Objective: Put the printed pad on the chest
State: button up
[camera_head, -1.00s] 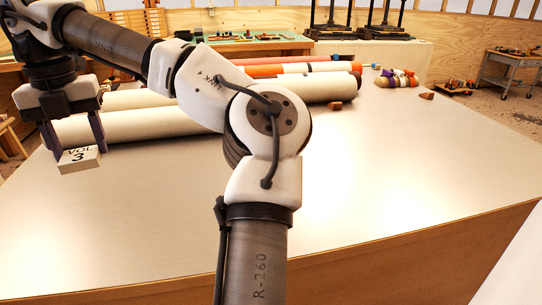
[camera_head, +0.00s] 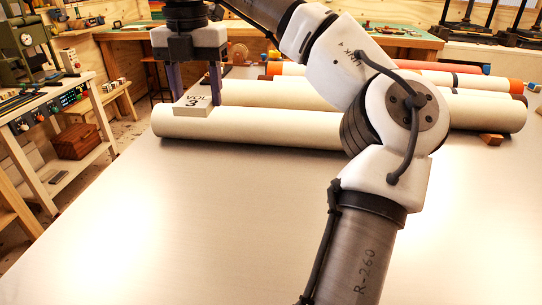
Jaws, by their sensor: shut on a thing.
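The printed pad (camera_head: 193,107) is a small pale block with "VOL 3" in dark print on top. My gripper (camera_head: 194,94) points down at the upper left of the view and is shut on the pad, with one finger at each side. The pad hangs in front of the long pale rolls; its height above the table is hard to tell. A reddish-brown, box-like thing (camera_head: 75,142) sits low at the left, on the lower shelf of a workbench. It may be the chest, but I cannot tell for sure.
A wide pale table (camera_head: 150,230) fills the foreground, mostly bare. Long pale rolls (camera_head: 260,128) lie across its far part, with a small brown wedge (camera_head: 491,140) at the right. A workbench (camera_head: 50,105) with tools and a green machine (camera_head: 22,45) stands at the left beyond a floor gap.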

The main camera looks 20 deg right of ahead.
aim_at(212, 192)
notch_tip(212, 192, down, 20)
jog(key=shift+f, duration=0.15)
jog(key=o, duration=0.9)
jog(key=shift+o, duration=0.2)
notch_tip(212, 192, up, 12)
jog(key=shift+r, duration=0.2)
dwell(0.3)
